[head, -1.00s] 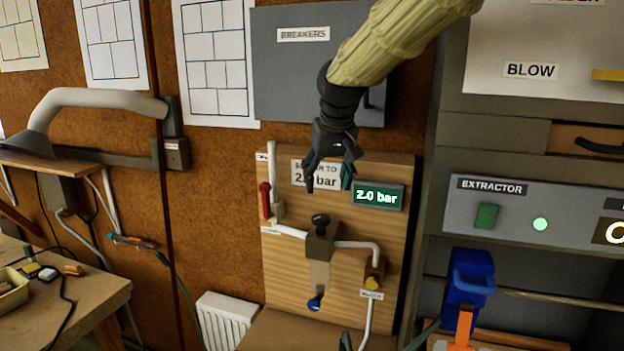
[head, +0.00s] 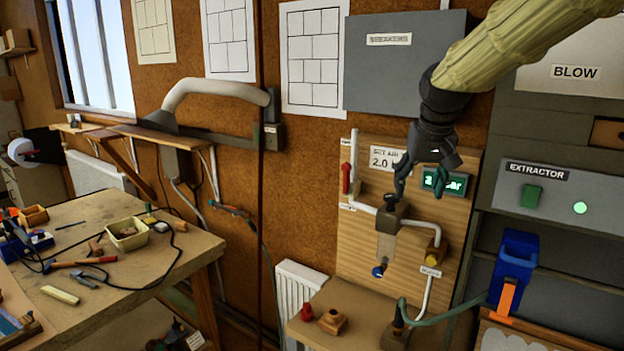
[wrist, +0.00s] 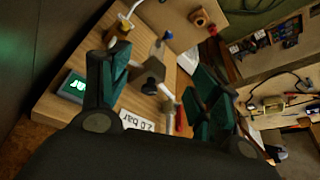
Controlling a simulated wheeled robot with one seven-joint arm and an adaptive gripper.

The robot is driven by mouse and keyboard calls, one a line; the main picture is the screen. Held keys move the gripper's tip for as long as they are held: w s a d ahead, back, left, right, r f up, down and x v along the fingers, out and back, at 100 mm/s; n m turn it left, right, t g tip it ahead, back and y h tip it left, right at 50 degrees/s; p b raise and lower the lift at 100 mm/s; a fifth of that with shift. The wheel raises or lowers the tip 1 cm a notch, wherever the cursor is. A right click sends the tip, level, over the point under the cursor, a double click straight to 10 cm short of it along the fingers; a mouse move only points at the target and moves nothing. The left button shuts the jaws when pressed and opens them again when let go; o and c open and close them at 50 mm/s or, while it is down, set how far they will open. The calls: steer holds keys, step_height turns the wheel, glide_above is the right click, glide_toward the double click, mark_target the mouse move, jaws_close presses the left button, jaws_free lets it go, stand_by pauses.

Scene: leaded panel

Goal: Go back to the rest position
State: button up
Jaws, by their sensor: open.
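My gripper (head: 424,180) is open and empty in the head view, at the end of my sleeved arm. It hangs in front of the wooden air panel (head: 360,250), hiding part of the pressure sign (head: 385,158) and the green-lit display (head: 446,182). In the wrist view the two teal fingers (wrist: 165,85) are spread wide with nothing between them touching either one. The grey regulator block (head: 392,217) on the white pipe sits just below the gripper in the head view. The red lever (head: 346,179) is to the left of the gripper.
A grey breaker box (head: 400,75) is behind my arm. The extractor panel (head: 555,195) and a blue holder (head: 514,262) stand at right. A cluttered workbench (head: 150,275) is at lower left. A small shelf (head: 330,300) below the panel holds a few items.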

step_height(320, 180, down, 26)
steer(key=a+g, duration=0.1)
steer(key=a, duration=0.1)
steer(key=s+f+g+y, duration=0.1)
steer(key=s+f, duration=0.3)
steer(key=f, duration=0.5)
steer(key=s+f, duration=0.5)
steer(key=f, duration=0.4)
steer(key=s+f+g, duration=0.2)
steer(key=s+f, duration=1.3)
steer(key=s+d+f, duration=0.1)
steer(key=s+f, duration=0.3)
steer(key=s, duration=0.5)
steer(key=s+d+f, duration=0.1)
steer(key=s+f, duration=0.2)
steer(key=s, duration=0.6)
step_height(320, 180, down, 11)
steer(key=b, duration=1)
steer(key=shift+s+r+g+h, duration=0.15)
steer(key=shift+s+g+h, duration=0.15)
steer(key=shift+s+h, duration=0.15)
